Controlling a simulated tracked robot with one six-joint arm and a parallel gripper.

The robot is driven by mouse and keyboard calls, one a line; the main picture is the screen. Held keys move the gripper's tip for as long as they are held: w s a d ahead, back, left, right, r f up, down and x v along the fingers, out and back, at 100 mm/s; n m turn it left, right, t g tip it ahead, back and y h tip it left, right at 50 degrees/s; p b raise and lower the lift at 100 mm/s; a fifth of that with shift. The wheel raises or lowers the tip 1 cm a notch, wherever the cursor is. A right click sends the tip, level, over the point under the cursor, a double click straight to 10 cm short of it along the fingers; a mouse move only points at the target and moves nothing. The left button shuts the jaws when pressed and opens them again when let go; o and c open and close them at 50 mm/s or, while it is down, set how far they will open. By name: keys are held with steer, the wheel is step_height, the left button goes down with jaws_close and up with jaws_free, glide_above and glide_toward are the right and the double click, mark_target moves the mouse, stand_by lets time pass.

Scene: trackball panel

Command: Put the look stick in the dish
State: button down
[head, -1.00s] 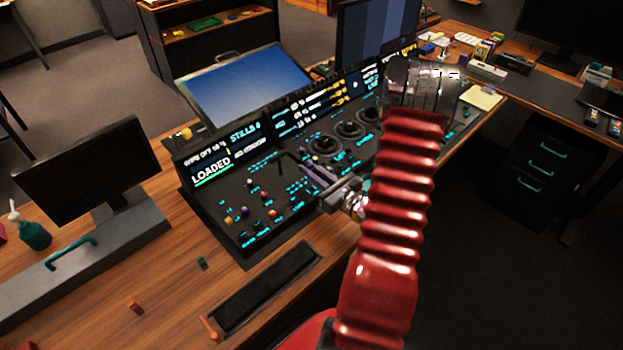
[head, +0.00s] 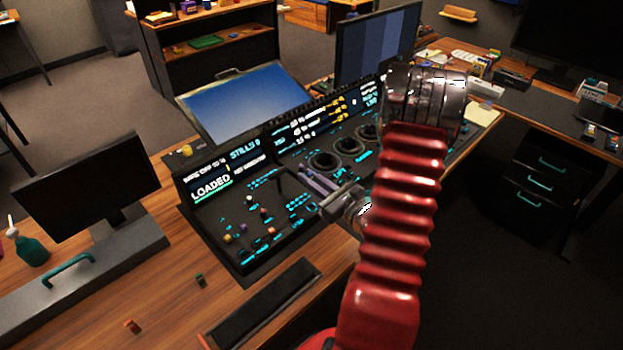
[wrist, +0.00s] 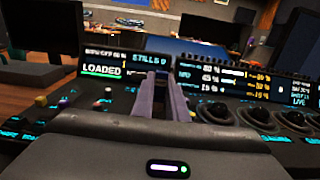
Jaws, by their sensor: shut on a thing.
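My gripper (head: 308,180) reaches left over the middle of the control panel (head: 250,262), its two purple-grey fingers close together. It also shows in the wrist view (wrist: 162,92), pointing at the panel's screens. The fingers are shut on a small dark piece (head: 282,176) at their tips, which looks like the look stick. It is too dark and small to make out well, and I cannot tell whether it touches the panel. I cannot pick out a dish for sure in either view.
Several small coloured knobs stand on the panel's left part. A green piece (head: 200,280) and a red piece (head: 132,326) lie on the wooden desk (head: 160,285). A long black tray-like rest (head: 262,305) lies before the panel. A monitor (head: 85,185) stands at left.

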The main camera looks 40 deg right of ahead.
steer(key=shift+w+a, duration=0.1)
steer(key=w+a+r+n+y, duration=0.1)
steer(key=w+a+r, duration=0.1)
steer(key=a, duration=0.8)
steer(key=w+a+r+n+y, duration=0.1)
steer(key=w+a, duration=0.3)
steer(key=a, duration=0.6)
steer(key=w+a+r+n+y, duration=0.1)
steer(key=w+a+r+y, duration=0.1)
steer(key=a, duration=0.9)
steer(key=shift+w+r+g+y, duration=0.35)
steer(key=shift+w+r, duration=0.35)
steer(key=shift+w, duration=0.35)
steer(key=shift+a, duration=0.1)
